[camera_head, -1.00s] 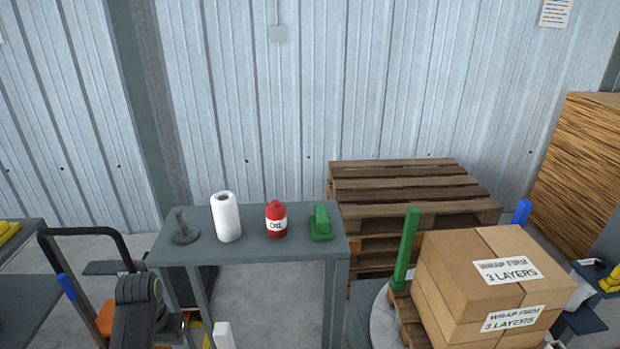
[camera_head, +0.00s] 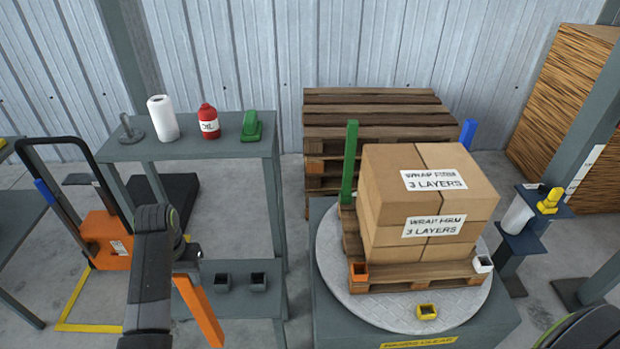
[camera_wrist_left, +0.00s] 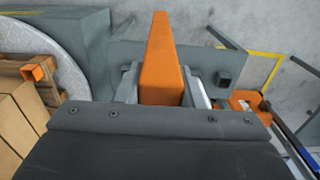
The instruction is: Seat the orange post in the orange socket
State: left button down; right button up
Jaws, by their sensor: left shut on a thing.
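My left gripper (camera_head: 188,275) is shut on the orange post (camera_head: 200,312). In the left wrist view the post (camera_wrist_left: 162,55) stands out between the two fingers (camera_wrist_left: 163,88). The orange socket (camera_head: 359,272) is a small, square, open-topped block at the front left corner of the pallet (camera_head: 420,279). It also shows at the left of the left wrist view (camera_wrist_left: 37,72). The held post is well to the left of the socket and apart from it. My right gripper is out of view.
Boxes (camera_head: 411,235) fill the pallet on the round turntable (camera_head: 335,270). A green post (camera_head: 349,160) and a blue post (camera_head: 467,133) stand at its back corners. White (camera_head: 482,264) and yellow (camera_head: 427,312) sockets are nearby. A grey bench (camera_head: 200,147) stands behind my left arm.

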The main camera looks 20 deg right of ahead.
aim_at(420, 211)
jog(key=k+l+z, duration=0.1)
jog(key=z, duration=0.25)
jog(key=l+z, duration=0.2)
jog(key=z, duration=0.2)
jog(key=l+z, duration=0.2)
jog(key=z, duration=0.15)
jog(key=k, duration=0.05)
